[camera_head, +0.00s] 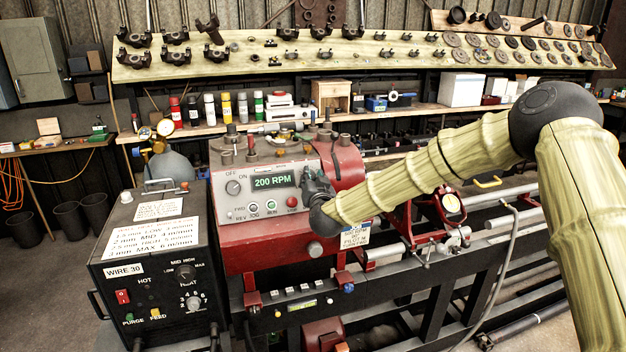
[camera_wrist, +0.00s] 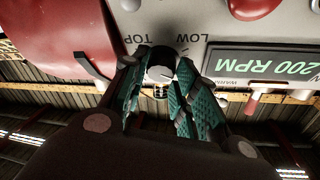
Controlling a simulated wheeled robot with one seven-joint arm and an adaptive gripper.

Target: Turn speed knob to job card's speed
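The speed knob (camera_wrist: 160,74) is a pale round knob with a dark pointer line, between the LOW and TOP marks in the wrist view, where the panel appears upside down. My gripper's (camera_wrist: 163,72) two teal-padded fingers lie on either side of it and appear to touch it. In the head view my gripper (camera_head: 316,184) is at the right side of the grey panel and hides the knob. The green display (camera_head: 274,181) reads 200 RPM; it also shows in the wrist view (camera_wrist: 262,64). A small white card (camera_head: 355,237) hangs below my forearm; its text is too small to read surely.
The red headstock (camera_head: 232,245) carries the panel, with FWD/REV, JOG, RUN and red STOP controls beside the knob. A black WIRE 30 box (camera_head: 150,262) stands at the left. My arm reaches over the lathe bed from the right.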

